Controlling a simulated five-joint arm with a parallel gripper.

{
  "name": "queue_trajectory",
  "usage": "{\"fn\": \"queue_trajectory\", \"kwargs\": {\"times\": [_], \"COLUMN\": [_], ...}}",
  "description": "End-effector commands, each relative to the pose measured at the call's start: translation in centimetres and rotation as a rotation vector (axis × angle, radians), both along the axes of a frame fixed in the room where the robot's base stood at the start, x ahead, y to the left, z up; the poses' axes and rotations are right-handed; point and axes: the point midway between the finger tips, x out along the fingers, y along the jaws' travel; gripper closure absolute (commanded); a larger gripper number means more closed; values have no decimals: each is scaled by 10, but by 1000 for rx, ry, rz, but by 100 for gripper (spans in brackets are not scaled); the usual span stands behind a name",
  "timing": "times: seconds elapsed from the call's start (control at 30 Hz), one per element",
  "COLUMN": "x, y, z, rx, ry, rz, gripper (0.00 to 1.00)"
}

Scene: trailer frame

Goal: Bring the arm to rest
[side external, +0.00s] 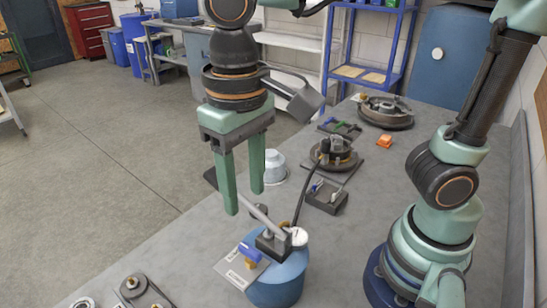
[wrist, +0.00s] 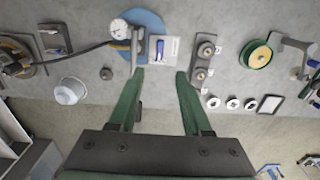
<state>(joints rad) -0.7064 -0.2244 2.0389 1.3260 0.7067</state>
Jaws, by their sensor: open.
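My gripper (side external: 244,202) is open with nothing between its green fingers. It hangs above the grey workbench (side external: 345,270), pointing down, over the near-left edge area. In the wrist view my gripper (wrist: 160,75) shows its two fingers spread apart, with the bench edge and floor behind them. Below and right of the fingers in the side view is a blue round canister (side external: 277,285) with a grey lever, a gauge and a black hose on top. The fingers look apart from it.
A white bucket (side external: 275,160) stands behind the gripper. A card with a blue-handled item (side external: 243,264) lies by the canister. A hub on a plate (side external: 342,158), an orange piece (side external: 384,142) and a drum (side external: 387,112) sit farther back. Floor (side external: 110,150) at left is clear.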

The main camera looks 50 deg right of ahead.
Motion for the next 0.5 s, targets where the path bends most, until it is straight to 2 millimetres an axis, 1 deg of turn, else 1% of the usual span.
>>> {"fn": "queue_trajectory", "kwargs": {"times": [0.13, 0.43, 0.5], "x": [0, 0, 3], "y": [0, -1, -6], "z": [7, 7, 7], "rx": [1, 1, 8], "ry": [-1, -1, -10], "rz": [0, -1, -4], "gripper": [51, 51, 51]}}
